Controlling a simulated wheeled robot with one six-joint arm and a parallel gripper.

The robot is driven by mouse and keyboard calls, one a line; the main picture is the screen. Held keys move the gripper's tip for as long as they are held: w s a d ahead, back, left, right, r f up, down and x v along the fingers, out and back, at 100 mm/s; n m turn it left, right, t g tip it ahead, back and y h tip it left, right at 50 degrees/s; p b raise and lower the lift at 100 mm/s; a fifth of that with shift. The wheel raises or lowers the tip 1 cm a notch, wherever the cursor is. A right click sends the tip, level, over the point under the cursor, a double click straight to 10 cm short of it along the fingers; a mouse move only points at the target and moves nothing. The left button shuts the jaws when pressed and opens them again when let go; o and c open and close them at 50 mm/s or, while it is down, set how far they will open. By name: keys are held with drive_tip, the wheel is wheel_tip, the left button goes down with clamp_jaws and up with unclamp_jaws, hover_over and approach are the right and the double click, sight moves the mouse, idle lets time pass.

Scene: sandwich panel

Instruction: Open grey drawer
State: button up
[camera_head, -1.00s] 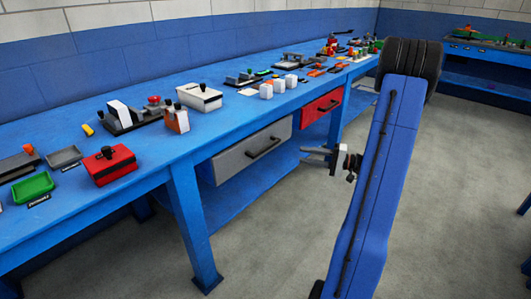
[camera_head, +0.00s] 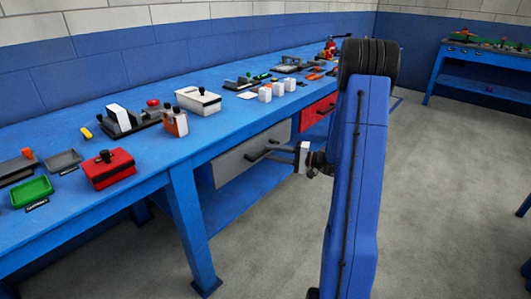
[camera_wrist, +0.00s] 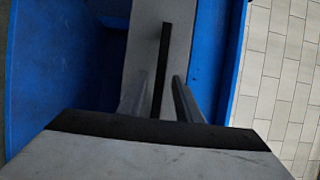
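The grey drawer (camera_head: 228,168) hangs under the blue workbench, and its front looks closed. Its black bar handle (camera_head: 256,154) also shows in the wrist view (camera_wrist: 163,65), along with the grey drawer front (camera_wrist: 145,40). My gripper (camera_head: 272,150) is at the handle, partly hidden by my arm in the head view. In the wrist view my gripper (camera_wrist: 158,95) has one finger on each side of the handle. Gaps show between the fingers and the handle, so it is open around the handle and not clamped.
A red drawer (camera_head: 317,112) is just right of the grey one. The blue bench leg (camera_head: 190,225) stands left of the grey drawer. The bench top carries a red box (camera_head: 108,170), a white box (camera_head: 198,101) and other items. The grey floor (camera_head: 440,190) on the right is clear.

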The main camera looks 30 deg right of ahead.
sight(267, 152)
drive_tip(key=shift+x, duration=1.6)
clamp_jaws()
drive_tip(key=shift+s, duration=0.1)
